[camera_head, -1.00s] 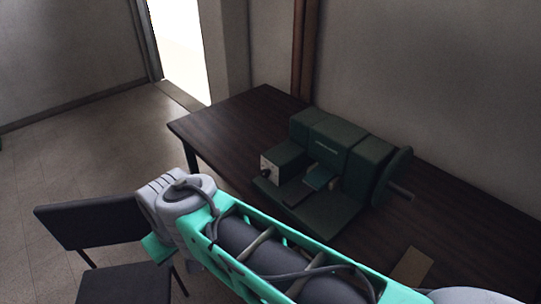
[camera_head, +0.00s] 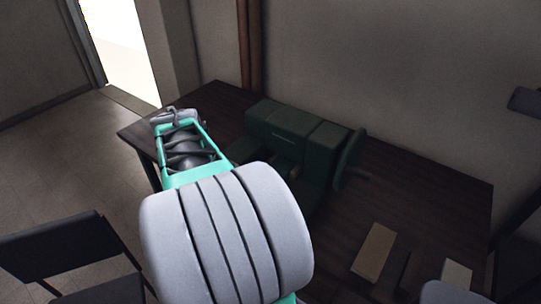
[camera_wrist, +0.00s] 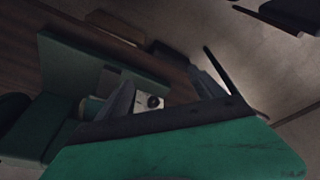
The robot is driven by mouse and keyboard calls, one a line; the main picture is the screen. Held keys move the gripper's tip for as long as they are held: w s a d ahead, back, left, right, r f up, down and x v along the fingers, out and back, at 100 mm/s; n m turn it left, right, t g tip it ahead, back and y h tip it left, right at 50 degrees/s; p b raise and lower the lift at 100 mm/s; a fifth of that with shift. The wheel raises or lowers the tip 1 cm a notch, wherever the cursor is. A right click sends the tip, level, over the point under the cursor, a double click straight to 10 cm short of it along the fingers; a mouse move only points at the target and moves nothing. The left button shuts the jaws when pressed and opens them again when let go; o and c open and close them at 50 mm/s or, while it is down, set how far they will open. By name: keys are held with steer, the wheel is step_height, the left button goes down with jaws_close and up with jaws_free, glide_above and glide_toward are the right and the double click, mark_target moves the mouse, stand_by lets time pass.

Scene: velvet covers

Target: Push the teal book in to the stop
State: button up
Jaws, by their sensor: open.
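The teal book cannot be made out for certain. In the head view my arm covers the front of the dark green machine (camera_head: 297,137), where a small teal piece showed earlier. In the wrist view, a small teal rounded piece (camera_wrist: 90,107) shows beside the machine's pale panel with a dark round knob (camera_wrist: 152,101); I cannot tell whether it is the book. My gripper (camera_wrist: 168,68) is open, its dark fingers partly seen in the wrist view. A large green surface with a dark edge fills the lower wrist view. I see no contact with the book.
The machine stands on a dark wooden table (camera_head: 440,200) against the wall, with a handwheel (camera_head: 350,160) on its right. A tan block (camera_head: 375,250) and a pale block (camera_head: 456,274) lie to the right. A black chair (camera_head: 65,255) stands at the lower left.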

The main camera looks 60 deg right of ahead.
mark_target(283, 166)
steer(key=shift+o, duration=0.9)
steer(key=s+d+m, duration=0.1)
steer(key=s+d, duration=0.1)
steer(key=d, duration=0.1)
steer(key=s+d+f+m+g, duration=0.1)
steer(key=s+d+m, duration=0.1)
steer(key=s+d, duration=0.1)
steer(key=s+d+f+m, duration=0.1)
steer(key=s+d, duration=0.1)
steer(key=d, duration=0.3)
steer(key=shift+s+d+f+m+g, duration=0.15)
steer(key=shift+s+d+m+g, duration=0.1)
steer(key=shift+s+m+g, duration=0.05)
steer(key=s+d+r+m+h, duration=0.1)
steer(key=s+d+m, duration=0.1)
steer(key=d, duration=0.5)
steer(key=shift+s+r+m+g+h, duration=0.3)
steer(key=shift+r+m+h, duration=0.1)
steer(key=shift+m, duration=0.4)
steer(key=shift+d+f, duration=0.1)
steer(key=p+x, duration=0.1)
steer(key=x, duration=0.6)
steer(key=shift+w+d+f+p, duration=0.1)
steer(key=shift+d+f+p, duration=0.05)
steer(key=shift+f+p, duration=0.2)
steer(key=shift+c, duration=0.2)
steer(key=c, duration=1.6)
steer(key=shift+o, duration=0.2)
